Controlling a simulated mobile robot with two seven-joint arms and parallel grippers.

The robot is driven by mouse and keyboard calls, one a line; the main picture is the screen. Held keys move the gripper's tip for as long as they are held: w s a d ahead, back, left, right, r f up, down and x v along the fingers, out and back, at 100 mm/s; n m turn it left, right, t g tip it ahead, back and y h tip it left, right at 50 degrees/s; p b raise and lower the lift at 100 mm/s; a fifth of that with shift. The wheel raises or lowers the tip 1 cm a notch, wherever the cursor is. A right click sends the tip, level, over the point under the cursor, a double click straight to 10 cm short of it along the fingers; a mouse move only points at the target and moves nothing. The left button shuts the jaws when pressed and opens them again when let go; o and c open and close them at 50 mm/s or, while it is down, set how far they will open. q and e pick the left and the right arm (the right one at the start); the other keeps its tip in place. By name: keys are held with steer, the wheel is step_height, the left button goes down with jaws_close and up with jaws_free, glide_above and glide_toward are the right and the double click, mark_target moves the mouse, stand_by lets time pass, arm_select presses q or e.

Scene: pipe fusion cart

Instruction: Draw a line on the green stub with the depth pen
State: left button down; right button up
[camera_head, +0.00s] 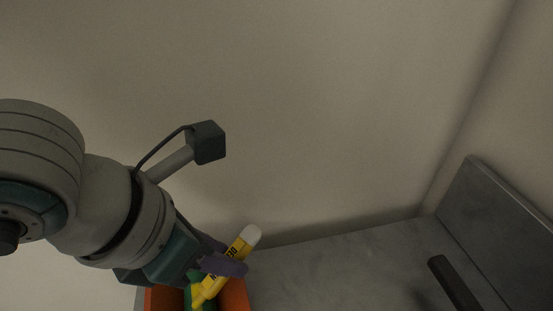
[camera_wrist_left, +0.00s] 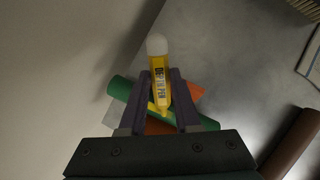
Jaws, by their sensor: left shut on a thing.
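My left gripper (camera_head: 222,258) is shut on the yellow depth pen (camera_head: 240,247), which has a white end and dark lettering. The pen is tilted, with its white end up and its narrow yellow tip down. The pen (camera_wrist_left: 160,78) also shows between the purple fingers in the left wrist view. The green stub (camera_wrist_left: 121,85) lies slantwise behind the fingers there, partly hidden by them and the pen. A small yellow patch shows by the stub near the pen's tip. I cannot tell whether the tip touches the stub. My right gripper is not in view.
An orange part (camera_head: 236,293) lies around the green stub at the bottom edge of the head view. The grey cart top (camera_head: 345,262) is bare to its right, with a dark bar (camera_head: 454,283) further right. A reddish-brown cylinder (camera_wrist_left: 290,146) lies at the wrist view's right.

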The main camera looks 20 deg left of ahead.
arm_select(q)
steer(key=shift+s+d, duration=0.45)
steer(key=shift+s, duration=0.2)
steer(key=shift+s+d, duration=0.45)
steer(key=shift+s, duration=0.2)
stand_by(0.4)
steer(key=shift+s+d+b, duration=0.2)
steer(key=shift+s+b, duration=0.1)
steer(key=shift+b, duration=0.5)
steer(key=shift+r, duration=0.1)
step_height(320, 180, up, 7)
steer(key=p, duration=0.6)
steer(key=shift+a, duration=0.1)
stand_by(0.4)
